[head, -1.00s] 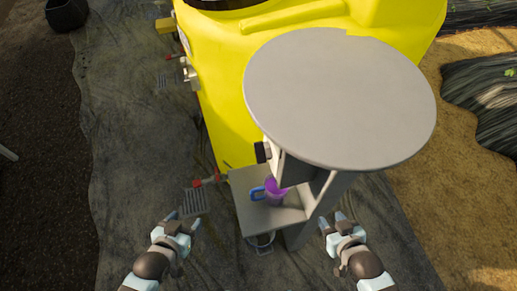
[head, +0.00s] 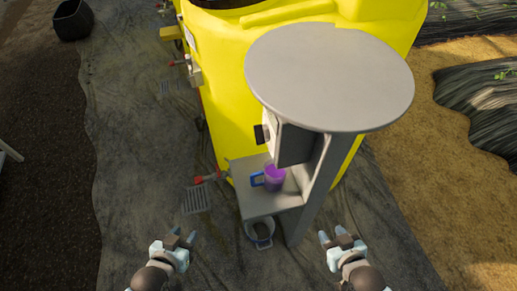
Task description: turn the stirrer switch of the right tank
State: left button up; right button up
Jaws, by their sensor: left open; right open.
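A large yellow tank (head: 230,92) fills the upper middle. A small light-coloured box (head: 193,72) sits on its left side, and a dark fitting (head: 260,134) shows beside the grey stand. I cannot tell whether either is the stirrer switch; no switch knob can be made out. My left gripper (head: 182,237) is open and empty, left of the stand's low shelf. My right gripper (head: 332,240) is open and empty, right of the stand's foot. Both are apart from the tank and stand.
A grey stand with a round top (head: 330,75) hides part of the tank. Its low shelf (head: 262,207) bears a purple jug (head: 274,178) with a blue handle. A red-handled valve (head: 205,179) juts out left. Dark ground sheet (head: 135,150) lies clear left.

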aim_at(262, 134)
jog(key=k+z, duration=0.1)
jog(key=z, duration=0.25)
jog(key=k+z, duration=0.1)
jog(key=z, duration=0.3)
jog(key=k+l+z, duration=0.1)
jog(key=z, duration=0.25)
jog(key=j+z, duration=0.65)
jog(key=z, duration=0.3)
jog(key=k+j, duration=0.1)
jog(key=j, duration=0.45)
jog(key=k+j, duration=0.1)
jog(key=j, duration=0.95)
jog(key=k+j, duration=0.15)
jog(key=j, duration=0.4)
jog(key=k+j, duration=0.1)
jog(key=j, duration=0.4)
jog(key=k+j, duration=0.1)
jog(key=j, duration=0.45)
jog(key=k+j, duration=0.1)
jog(key=j, duration=0.45)
jog(key=k+j, duration=0.1)
jog(key=j, duration=0.45)
